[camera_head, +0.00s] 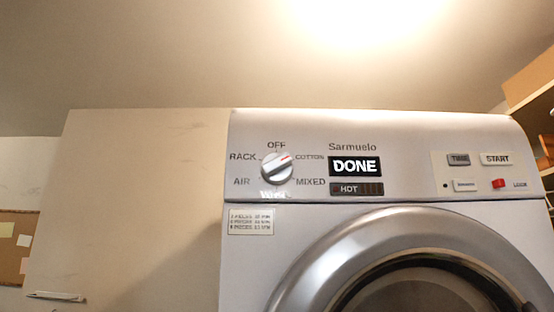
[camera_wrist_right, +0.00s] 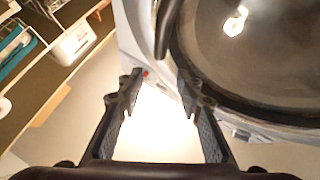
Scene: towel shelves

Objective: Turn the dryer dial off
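The dryer dial (camera_head: 277,168) is a round silver knob on the left of the dryer's control panel in the head view. Its red mark points up and right, toward the COTTON label (camera_head: 309,157). The OFF label (camera_head: 276,145) is straight above the dial. The display (camera_head: 355,167) reads DONE. No gripper shows in the head view. In the right wrist view, my right gripper (camera_wrist_right: 158,92) is open with nothing between its fingers, beside the dryer's round door (camera_wrist_right: 262,60). The dial cannot be made out there. My left gripper is not in view.
A plain beige surface (camera_head: 140,200) lies left of the dryer. A pinboard (camera_head: 14,240) is at the far left. Shelves (camera_head: 535,90) stand at the right edge; the wrist view shows shelves with a white bin (camera_wrist_right: 75,43) and a teal item (camera_wrist_right: 14,45).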

